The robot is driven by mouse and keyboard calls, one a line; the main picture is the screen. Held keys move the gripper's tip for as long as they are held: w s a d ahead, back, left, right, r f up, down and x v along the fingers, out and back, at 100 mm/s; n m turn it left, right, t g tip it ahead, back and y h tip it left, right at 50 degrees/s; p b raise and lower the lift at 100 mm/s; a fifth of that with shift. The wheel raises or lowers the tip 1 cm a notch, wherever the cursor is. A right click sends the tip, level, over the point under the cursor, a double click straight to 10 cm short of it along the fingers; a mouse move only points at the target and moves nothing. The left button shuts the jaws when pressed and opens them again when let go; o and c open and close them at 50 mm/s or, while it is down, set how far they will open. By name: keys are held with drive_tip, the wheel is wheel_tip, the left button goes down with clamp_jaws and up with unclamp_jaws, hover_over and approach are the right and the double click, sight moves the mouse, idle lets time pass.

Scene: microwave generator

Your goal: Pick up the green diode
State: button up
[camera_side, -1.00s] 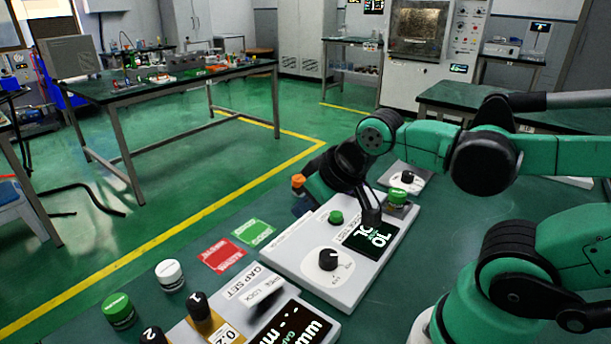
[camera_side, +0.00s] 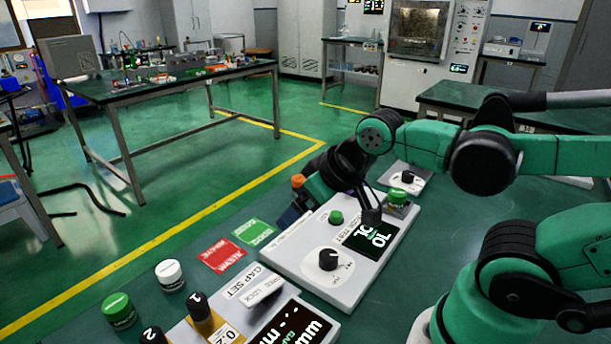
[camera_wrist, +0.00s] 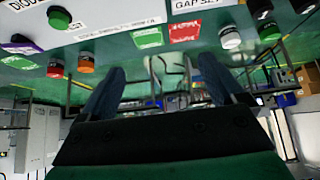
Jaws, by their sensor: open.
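A green-topped round diode (camera_side: 119,311) stands on the table at the lower left in the side view, beside a white-topped one (camera_side: 171,274). In the upside-down wrist view, the green one (camera_wrist: 269,28) is at the upper right, with the white one (camera_wrist: 230,37) to its left. My gripper (camera_wrist: 160,72) is open, with nothing between its two dark blue fingers. In the side view my gripper (camera_side: 298,212) is beyond the white test box, well apart from the green diode. The arm partly hides its fingers there.
The test box (camera_side: 290,252) has a green button (camera_side: 336,217) and a black dial (camera_side: 328,260). An orange-topped piece (camera_side: 298,181) is close by my gripper. Red (camera_side: 222,254) and green (camera_side: 254,232) labels lie on the table. The gap-set box (camera_side: 262,312) is at the front.

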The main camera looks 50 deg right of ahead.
drive_tip(key=m+g, duration=0.7)
drive_tip(key=m, duration=2.2)
hover_over(398, 192)
wheel_tip(398, 192, down, 4)
drive_tip(key=shift+w+f, duration=0.1)
drive_tip(key=shift+d+f+m, duration=0.1)
drive_tip(key=shift+f+m, duration=0.15)
drive_tip(key=shift+m, duration=0.15)
drive_tip(key=shift+f, duration=2.6)
clamp_jaws()
